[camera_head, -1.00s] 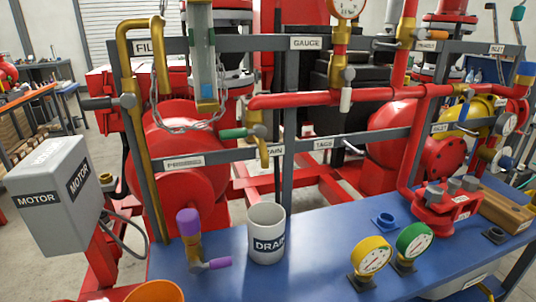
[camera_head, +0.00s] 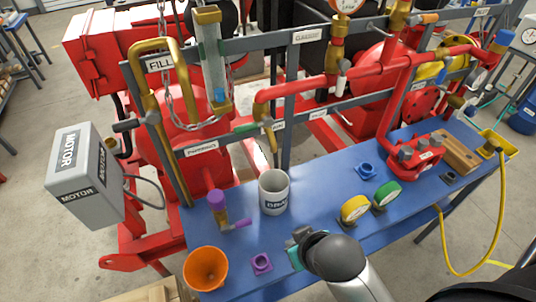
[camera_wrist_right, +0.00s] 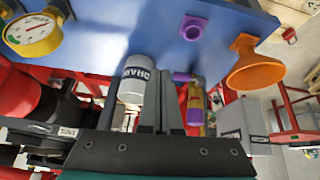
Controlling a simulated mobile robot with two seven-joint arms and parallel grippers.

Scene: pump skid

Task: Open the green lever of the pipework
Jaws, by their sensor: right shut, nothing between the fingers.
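The green lever (camera_head: 246,128) sits on the brass drain valve (camera_head: 266,124) of the pipework, behind the white DRAIN mug (camera_head: 274,192). It lies roughly sideways, partly against the grey rail. My right gripper (camera_head: 293,247) is low over the front of the blue bench, nearer to me than the mug and well apart from the lever. In the right wrist view its fingers (camera_wrist_right: 160,95) are together and empty, with the mug (camera_wrist_right: 136,82) beyond them. The lever cannot be made out in that view. My left gripper is not in view.
The red pipe (camera_head: 320,86) and grey rails stand behind. A MOTOR box (camera_head: 84,170) is left.

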